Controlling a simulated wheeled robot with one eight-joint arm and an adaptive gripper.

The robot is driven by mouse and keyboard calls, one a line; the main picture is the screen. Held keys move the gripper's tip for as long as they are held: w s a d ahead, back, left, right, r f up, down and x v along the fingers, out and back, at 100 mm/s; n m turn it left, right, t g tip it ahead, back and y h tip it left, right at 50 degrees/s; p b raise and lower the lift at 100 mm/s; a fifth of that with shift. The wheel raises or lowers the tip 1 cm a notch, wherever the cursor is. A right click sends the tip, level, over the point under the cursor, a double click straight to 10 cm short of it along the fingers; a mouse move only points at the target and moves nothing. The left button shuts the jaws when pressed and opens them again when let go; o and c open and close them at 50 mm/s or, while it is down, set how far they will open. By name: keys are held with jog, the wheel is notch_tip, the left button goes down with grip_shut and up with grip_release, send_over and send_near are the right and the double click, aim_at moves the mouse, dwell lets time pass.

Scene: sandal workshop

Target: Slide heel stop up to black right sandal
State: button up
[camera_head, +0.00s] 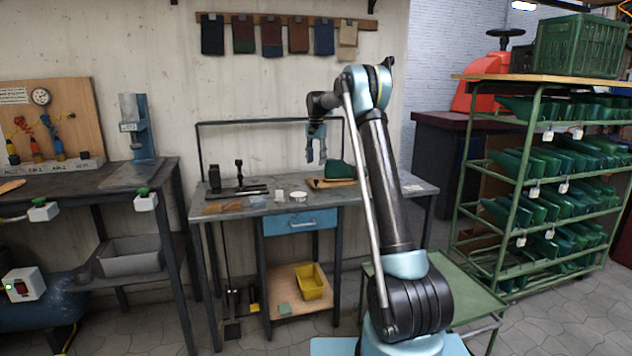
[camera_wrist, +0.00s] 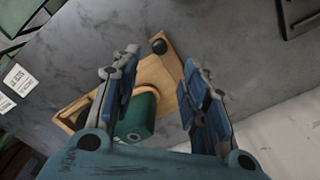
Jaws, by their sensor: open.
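A wooden board (camera_wrist: 172,62) lies on the grey workbench, below my gripper in the wrist view. A dark round knob (camera_wrist: 158,46) sits near one end of it. A green block-like piece (camera_wrist: 138,122), like a shoe last, stands on the board, partly hidden by my left finger; it also shows in the head view (camera_head: 340,170). I cannot make out which part is the heel stop, nor clearly see a black sandal. My gripper (camera_wrist: 160,60) is open and empty, its fingers apart above the board. In the head view my gripper (camera_head: 316,160) hangs just left of the green piece.
The workbench (camera_head: 345,199) also carries a dark fixture (camera_head: 238,188), a white round dish (camera_head: 298,197) and small pieces left of the board. A rail runs behind it. A rack (camera_head: 520,190) of green lasts stands at right.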

notch_tip(320, 180, down, 10)
jog(key=shift+r, duration=0.2)
dwell(0.3)
grip_shut()
